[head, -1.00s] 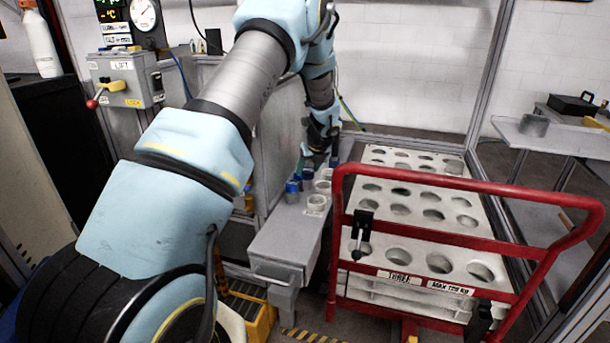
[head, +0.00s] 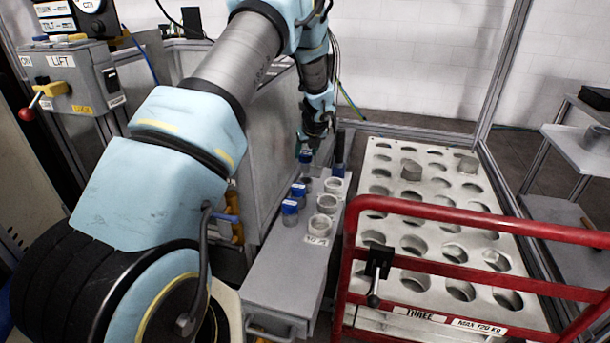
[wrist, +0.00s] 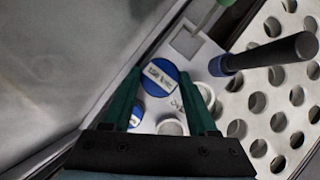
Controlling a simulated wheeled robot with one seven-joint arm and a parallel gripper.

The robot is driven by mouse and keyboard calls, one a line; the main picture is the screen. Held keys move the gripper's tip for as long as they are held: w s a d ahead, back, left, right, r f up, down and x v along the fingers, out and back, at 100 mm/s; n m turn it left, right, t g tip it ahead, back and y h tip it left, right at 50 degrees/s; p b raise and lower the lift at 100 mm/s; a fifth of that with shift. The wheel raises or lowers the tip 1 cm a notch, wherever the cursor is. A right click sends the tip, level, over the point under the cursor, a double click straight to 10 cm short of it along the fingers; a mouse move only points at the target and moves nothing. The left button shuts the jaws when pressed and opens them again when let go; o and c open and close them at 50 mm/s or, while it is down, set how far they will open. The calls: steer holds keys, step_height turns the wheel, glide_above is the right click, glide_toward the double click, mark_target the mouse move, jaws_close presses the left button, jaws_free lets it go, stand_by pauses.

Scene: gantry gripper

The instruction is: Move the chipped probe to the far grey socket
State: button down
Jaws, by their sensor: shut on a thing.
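My gripper (wrist: 160,76) has its two green fingers closed about a round blue-topped probe (wrist: 161,80) with a white label starting "150". In the head view my gripper (head: 307,143) points down over the far end of the narrow grey bench, above a blue-topped piece (head: 305,157). Two more blue-topped pieces (head: 298,190) stand nearer. Pale ring sockets (head: 327,203) form a row to their right. The wrist view also shows a grey square recess (wrist: 187,43) beyond the probe. I cannot make out any chip, nor which socket is the far grey one.
A grey panel (head: 265,150) stands left of the bench.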

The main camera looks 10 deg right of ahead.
mark_target(307, 168)
step_height(307, 168, down, 7)
steer(key=shift+f+p, duration=0.15)
steer(key=shift+p, duration=0.3)
steer(key=shift+f, duration=0.15)
steer(key=shift+c, duration=0.9)
jaws_free()
steer(key=b+v, duration=0.1)
steer(key=v, duration=1.1)
steer(key=shift+b, duration=0.35)
steer(key=shift+s, duration=0.1)
